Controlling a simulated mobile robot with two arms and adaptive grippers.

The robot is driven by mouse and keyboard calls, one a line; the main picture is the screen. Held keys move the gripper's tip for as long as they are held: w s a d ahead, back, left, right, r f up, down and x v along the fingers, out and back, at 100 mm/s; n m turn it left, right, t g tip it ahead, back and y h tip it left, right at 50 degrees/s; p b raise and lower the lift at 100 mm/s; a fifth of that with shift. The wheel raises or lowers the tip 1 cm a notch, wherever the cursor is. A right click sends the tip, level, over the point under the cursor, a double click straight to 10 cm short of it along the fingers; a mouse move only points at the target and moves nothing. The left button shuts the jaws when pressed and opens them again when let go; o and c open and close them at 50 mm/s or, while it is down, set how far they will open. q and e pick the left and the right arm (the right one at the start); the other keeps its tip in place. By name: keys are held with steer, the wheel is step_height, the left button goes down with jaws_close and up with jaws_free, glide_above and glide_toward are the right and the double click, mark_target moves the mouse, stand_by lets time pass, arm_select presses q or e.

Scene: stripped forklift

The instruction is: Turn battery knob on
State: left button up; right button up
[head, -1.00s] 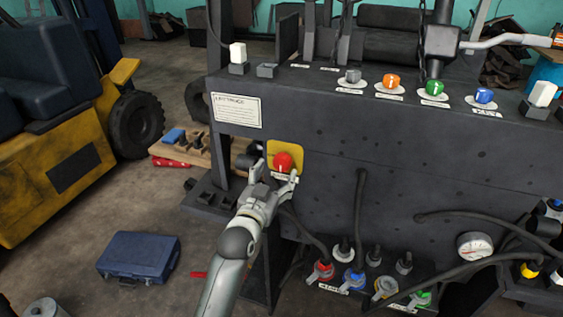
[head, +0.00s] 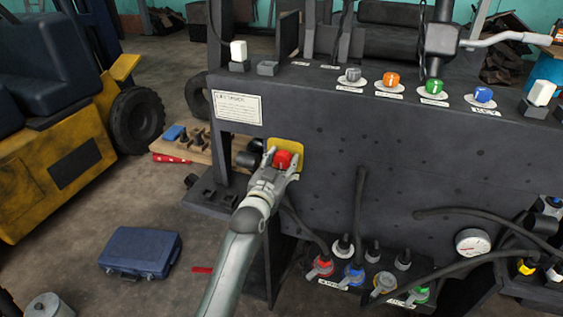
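The battery knob (head: 283,159) is red and sits on a yellow plate (head: 291,145) on the left part of the dark front panel. My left gripper (head: 281,164) is at the knob, with one finger on each side of it. The fingers are spread around the knob; I cannot tell whether both touch it. The knob's lower part and its label are hidden by the gripper. My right gripper is not in view.
Grey, orange, green and blue knobs (head: 391,80) line the panel's top (head: 320,85). Coloured hose couplings (head: 355,274) and a gauge (head: 473,242) are lower right. A blue case (head: 140,252) lies on the floor at left.

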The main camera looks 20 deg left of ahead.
arm_select(q)
steer(key=c, duration=0.4)
steer(key=shift+m, duration=0.4)
steer(key=m+p, duration=0.1)
steer(key=m, duration=0.1)
steer(key=shift+m, duration=0.4)
steer(key=m+p, duration=0.1)
steer(key=m, duration=0.2)
steer(key=shift+m, duration=0.3)
steer(key=m, duration=0.5)
steer(key=shift+a+r, duration=0.1)
steer(key=m, duration=0.5)
steer(key=shift+m+p, duration=0.3)
steer(key=shift+p, duration=0.05)
